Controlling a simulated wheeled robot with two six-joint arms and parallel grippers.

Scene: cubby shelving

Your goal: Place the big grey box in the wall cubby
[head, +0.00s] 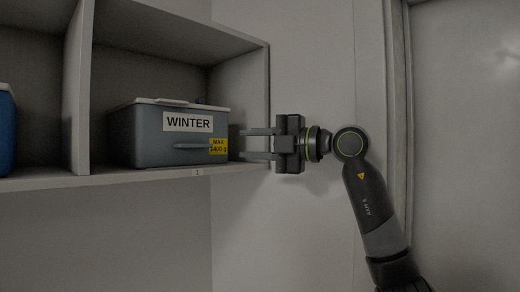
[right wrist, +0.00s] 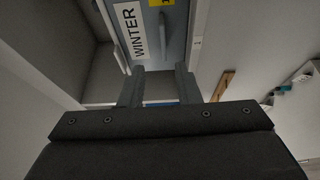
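The big grey box (head: 160,140) sits in a cubby of the wall shelf, with a pale lid, a WINTER label, a yellow MAX 1400 g sticker and a front handle (head: 192,146). It also shows in the right wrist view (right wrist: 178,45), with the handle ahead of the fingertips. My right gripper (head: 243,144) is open and empty, with its fingers pointing left across the shelf's right side panel, close to the box's right end. In the right wrist view the gripper's two fingers (right wrist: 160,82) stand apart. My left gripper is out of view.
The wall shelf (head: 130,179) has a divider (head: 77,90) left of the box and a right side panel (head: 254,85) near my fingers. A blue object (head: 6,130) stands in the cubby to the left. Below the shelf is bare wall.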

